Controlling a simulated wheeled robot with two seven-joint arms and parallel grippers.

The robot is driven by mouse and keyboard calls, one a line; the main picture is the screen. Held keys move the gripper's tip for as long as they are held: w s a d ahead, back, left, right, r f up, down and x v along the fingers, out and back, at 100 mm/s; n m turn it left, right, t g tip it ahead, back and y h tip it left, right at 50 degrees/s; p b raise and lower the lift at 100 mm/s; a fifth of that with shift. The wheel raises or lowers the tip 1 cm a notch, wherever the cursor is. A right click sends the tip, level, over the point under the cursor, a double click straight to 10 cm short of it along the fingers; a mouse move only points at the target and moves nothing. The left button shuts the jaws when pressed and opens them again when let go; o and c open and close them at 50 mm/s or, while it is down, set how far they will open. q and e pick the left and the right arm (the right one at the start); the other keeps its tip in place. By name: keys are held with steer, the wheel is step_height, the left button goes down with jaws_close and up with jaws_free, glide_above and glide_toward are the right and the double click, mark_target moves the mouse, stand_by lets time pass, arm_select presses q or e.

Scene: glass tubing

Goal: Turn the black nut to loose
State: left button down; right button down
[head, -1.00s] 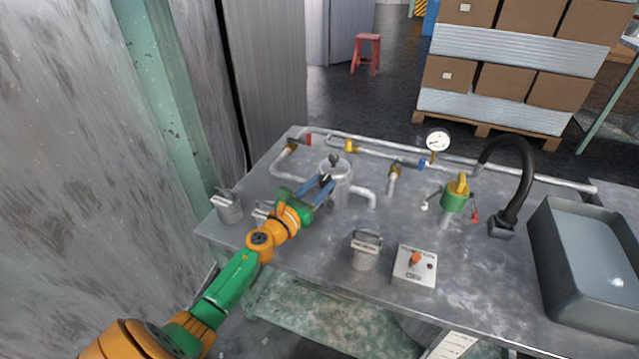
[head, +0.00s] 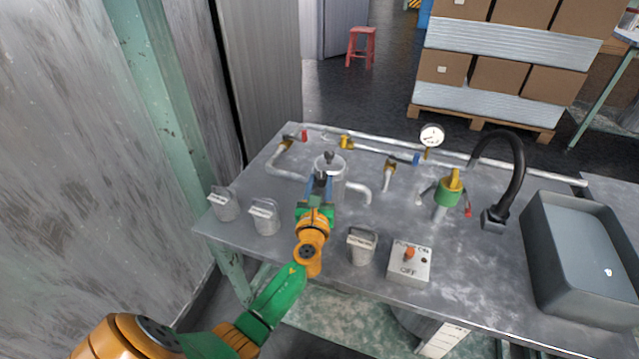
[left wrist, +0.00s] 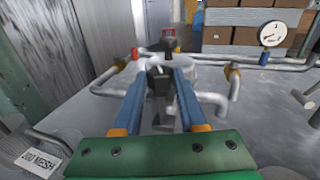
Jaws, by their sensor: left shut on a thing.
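A metal pot with a lid (head: 331,163) stands on the steel bench, and it also shows in the left wrist view (left wrist: 190,62). In the left wrist view, the black nut (left wrist: 160,82) is at the near side of the pot, between the two blue fingers. My left gripper (head: 320,178) is at the pot's near side. It is shut on the black nut, with one finger on each side of it (left wrist: 160,74). In the head view the fingers and wrist hide the nut. My right gripper is in neither view.
Two lidded metal canisters (head: 265,217) stand left of my arm, and another (head: 361,246) stands to its right. Beside that is a switch box (head: 408,264). Pipes with a gauge (head: 431,135) run behind. A green valve (head: 449,192), black hose and grey sink (head: 535,240) are at right.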

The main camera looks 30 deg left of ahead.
arm_select(q)
steer(key=shift+c, duration=2.3)
jaws_free()
steer(key=p+v, duration=0.1)
steer(key=v, duration=0.6)
